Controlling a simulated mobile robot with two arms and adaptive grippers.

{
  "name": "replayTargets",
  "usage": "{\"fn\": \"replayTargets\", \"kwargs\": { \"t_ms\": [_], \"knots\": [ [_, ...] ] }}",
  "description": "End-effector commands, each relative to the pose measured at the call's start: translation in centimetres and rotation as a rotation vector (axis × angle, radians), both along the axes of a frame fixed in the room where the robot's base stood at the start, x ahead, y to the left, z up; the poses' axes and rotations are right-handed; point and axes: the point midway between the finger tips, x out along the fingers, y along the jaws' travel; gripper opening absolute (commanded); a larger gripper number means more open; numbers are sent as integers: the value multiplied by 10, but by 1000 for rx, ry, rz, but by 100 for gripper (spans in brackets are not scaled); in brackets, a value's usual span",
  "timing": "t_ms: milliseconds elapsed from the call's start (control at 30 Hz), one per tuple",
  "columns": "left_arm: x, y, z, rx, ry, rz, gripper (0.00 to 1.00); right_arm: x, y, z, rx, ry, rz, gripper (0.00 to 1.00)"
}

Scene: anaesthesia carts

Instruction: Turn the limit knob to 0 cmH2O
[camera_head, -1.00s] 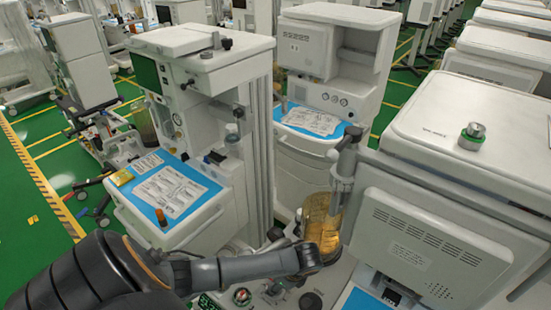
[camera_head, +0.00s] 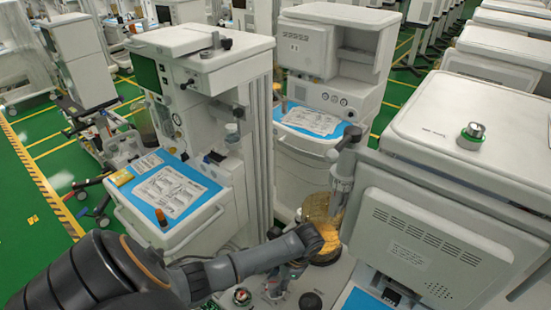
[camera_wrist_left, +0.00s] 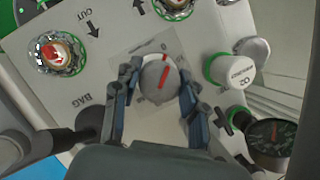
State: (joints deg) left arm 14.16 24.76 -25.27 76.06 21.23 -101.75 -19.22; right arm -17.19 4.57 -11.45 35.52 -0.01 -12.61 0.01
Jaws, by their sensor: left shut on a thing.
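The limit knob (camera_wrist_left: 158,78) is a round grey-white knob with a red line on it, on a pale panel in the left wrist view. Its red line slants slightly, its upper end toward a small red tick on the dial plate (camera_wrist_left: 150,112), close to a printed 0. My left gripper (camera_wrist_left: 159,88) has one finger on each side of the knob and is shut on it. In the head view my left gripper (camera_head: 277,281) points down at the cart's front panel, partly hidden by my wrist; the knob cannot be made out there. My right gripper is out of view.
In the head view an amber canister (camera_head: 322,222) stands close beside my left wrist.

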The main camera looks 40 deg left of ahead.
Motion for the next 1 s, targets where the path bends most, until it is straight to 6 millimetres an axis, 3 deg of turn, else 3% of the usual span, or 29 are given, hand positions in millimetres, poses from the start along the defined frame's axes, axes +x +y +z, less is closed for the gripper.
{"fn": "replayTargets", "kwargs": {
  "t_ms": [467, 500, 600, 1000],
  "knots": [
    [0, 0, 0, 1, 1, 14, 11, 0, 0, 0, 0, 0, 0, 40],
    [0, 0, 0, 1, 1, 14, 46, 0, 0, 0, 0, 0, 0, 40],
    [0, 0, 0, 1, 1, 14, 65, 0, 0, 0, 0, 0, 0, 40],
    [0, 0, 0, 0, 0, 13, 65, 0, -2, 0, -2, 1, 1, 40]
  ]
}}
